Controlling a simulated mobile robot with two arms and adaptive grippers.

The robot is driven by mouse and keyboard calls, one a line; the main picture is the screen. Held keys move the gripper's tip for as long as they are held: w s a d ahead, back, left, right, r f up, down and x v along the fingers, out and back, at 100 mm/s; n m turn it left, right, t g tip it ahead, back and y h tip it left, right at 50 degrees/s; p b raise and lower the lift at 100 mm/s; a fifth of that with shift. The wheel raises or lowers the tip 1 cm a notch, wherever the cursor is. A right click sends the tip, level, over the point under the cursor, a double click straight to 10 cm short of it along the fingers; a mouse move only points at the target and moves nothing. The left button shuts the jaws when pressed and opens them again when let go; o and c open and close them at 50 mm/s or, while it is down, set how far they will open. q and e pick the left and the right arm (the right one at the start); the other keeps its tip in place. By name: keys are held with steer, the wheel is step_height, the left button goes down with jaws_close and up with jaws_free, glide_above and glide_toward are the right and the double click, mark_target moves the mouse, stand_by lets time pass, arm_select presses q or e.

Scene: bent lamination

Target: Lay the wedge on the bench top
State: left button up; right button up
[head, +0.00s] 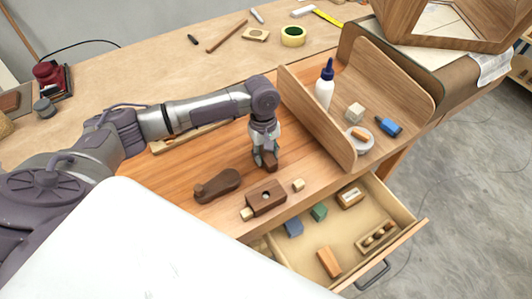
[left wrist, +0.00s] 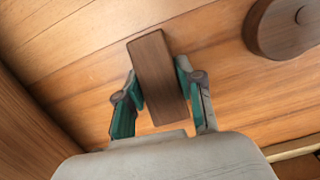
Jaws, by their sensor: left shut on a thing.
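The wedge (left wrist: 156,68) is a dark brown wooden block. My left gripper (left wrist: 159,103) is shut on it, with one teal-lined finger on each side. In the head view my left gripper (head: 265,153) points down over the reddish wooden bench top (head: 225,158), left of the bent wooden shelf unit. The wedge (head: 267,162) shows there as a small dark shape at the fingertips, partly hidden by them. I cannot tell whether its lower end touches the bench top. My right gripper is not in view.
A dark plane-like tool (head: 217,186) and a dark block with a hole (head: 266,198) lie in front of the gripper. The bent wooden unit (head: 318,118) stands close on its right. An open drawer (head: 404,238) holds several small blocks. Bare bench lies left of the gripper.

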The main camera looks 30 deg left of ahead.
arm_select(q)
steer(key=shift+f, duration=0.1)
steer(key=o, duration=1.2)
steer(key=shift+c, duration=0.2)
step_height(320, 180, up, 12)
steer(key=a+b, duration=0.1)
steer(key=shift+w, duration=0.4)
steer(key=shift+a, duration=0.1)
